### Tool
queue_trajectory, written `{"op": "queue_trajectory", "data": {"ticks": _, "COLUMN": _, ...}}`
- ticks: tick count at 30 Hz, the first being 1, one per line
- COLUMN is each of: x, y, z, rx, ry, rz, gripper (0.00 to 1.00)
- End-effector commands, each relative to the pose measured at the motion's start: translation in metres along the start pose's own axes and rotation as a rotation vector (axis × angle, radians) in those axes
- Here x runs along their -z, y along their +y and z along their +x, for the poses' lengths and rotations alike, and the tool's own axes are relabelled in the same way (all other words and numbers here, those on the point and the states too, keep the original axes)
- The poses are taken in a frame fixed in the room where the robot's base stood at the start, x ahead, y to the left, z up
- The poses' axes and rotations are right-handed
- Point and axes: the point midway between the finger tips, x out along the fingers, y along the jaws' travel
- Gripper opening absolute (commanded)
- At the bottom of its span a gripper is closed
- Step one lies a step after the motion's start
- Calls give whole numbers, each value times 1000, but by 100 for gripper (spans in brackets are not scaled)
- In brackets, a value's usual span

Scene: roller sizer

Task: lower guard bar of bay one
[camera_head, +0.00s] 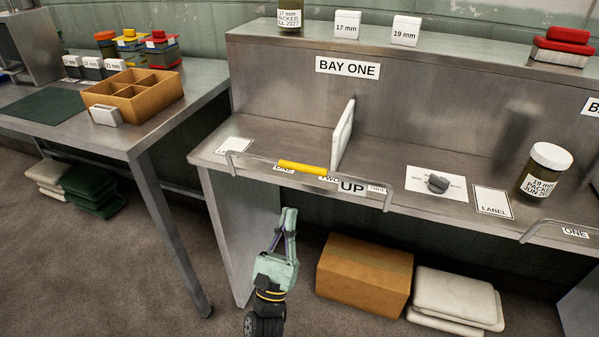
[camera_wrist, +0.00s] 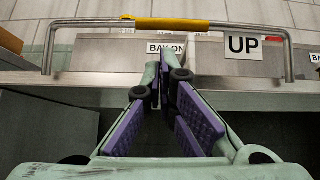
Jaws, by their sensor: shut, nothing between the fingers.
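The guard bar of bay one (camera_head: 258,159) is a thin metal rod with bent ends and a yellow sleeve (camera_head: 303,167), running along the bench's front edge under the BAY ONE sign (camera_head: 347,67). An UP plate (camera_head: 351,186) shows just below the rod, right of the sleeve. In the wrist view the bar (camera_wrist: 90,22) crosses the top, with the yellow sleeve (camera_wrist: 172,24) and UP plate (camera_wrist: 243,44). My gripper (camera_head: 289,213) is shut and empty, below and in front of the bar, apart from it. Its fingertips (camera_wrist: 165,70) point toward the sleeve.
A white divider (camera_head: 342,135) stands behind the bar. A dark knob (camera_head: 437,184) and a label card (camera_head: 493,201) lie to the right, with a jar (camera_head: 543,172) beyond. A cardboard box (camera_head: 364,277) and white sacks (camera_head: 457,297) lie under the bench. A side table (camera_head: 150,125) stands left.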

Motion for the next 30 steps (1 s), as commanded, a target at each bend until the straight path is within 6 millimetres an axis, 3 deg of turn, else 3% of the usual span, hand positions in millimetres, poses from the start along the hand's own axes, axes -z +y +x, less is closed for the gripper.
{"op": "queue_trajectory", "data": {"ticks": 14, "x": 4, "y": -6, "z": -2, "rx": 12, "ry": 10, "rz": 24, "gripper": 0}}
{"op": "queue_trajectory", "data": {"ticks": 30, "x": 2, "y": -7, "z": 83, "rx": 12, "ry": 8, "rz": 23, "gripper": 0}}
